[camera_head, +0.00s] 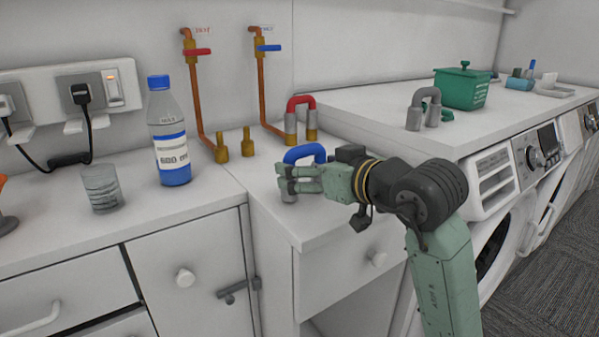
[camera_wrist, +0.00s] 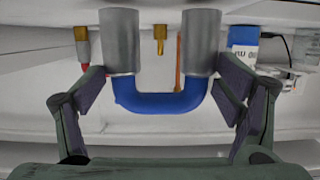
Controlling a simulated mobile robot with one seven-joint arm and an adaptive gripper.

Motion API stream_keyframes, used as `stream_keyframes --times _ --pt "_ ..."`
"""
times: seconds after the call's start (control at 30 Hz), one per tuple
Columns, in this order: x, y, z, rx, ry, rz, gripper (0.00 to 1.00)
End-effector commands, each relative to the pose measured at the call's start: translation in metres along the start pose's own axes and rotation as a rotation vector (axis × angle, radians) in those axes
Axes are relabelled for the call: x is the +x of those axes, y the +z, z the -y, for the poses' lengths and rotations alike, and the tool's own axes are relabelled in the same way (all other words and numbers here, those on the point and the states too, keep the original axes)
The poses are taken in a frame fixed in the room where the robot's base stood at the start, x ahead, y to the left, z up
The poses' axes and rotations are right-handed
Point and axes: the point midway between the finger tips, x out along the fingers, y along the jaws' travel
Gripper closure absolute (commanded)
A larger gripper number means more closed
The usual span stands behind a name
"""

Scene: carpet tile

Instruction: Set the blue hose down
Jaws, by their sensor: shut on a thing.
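The blue hose (camera_head: 305,153) is a short U-shaped piece with grey ends. It stands over the lower counter near the front, bend upward. My gripper (camera_head: 303,179) is shut on it from the right side, fingers around its grey ends. In the wrist view, the blue bend (camera_wrist: 160,103) and both grey ends lie between my gripper's fingers (camera_wrist: 165,98). The lower grey end is close to the counter (camera_head: 262,187); I cannot tell whether it touches.
A red hose (camera_head: 301,101) stands by brass fittings behind. Two brass stubs (camera_head: 221,145) rise to the left. A bottle (camera_head: 168,130) and glass (camera_head: 102,188) stand left. A grey hose (camera_head: 424,96) and green box (camera_head: 463,88) are on the raised worktop at right.

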Motion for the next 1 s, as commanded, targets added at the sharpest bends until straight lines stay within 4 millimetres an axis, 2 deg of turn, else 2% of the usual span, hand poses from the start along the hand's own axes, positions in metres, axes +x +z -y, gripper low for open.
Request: stream_keyframes --times 0.57,0.6,0.8,1.0 --pt "0.0017 0.0096 -0.0036 -0.002 0.004 -0.002 0.5" --pt "0.0014 0.008 -0.0035 -0.001 0.003 -0.001 0.12" --pt "0.0014 0.008 -0.0035 -0.001 0.003 -0.001 0.0" --pt "0.0014 0.008 -0.0035 -0.001 0.003 -0.001 0.0"
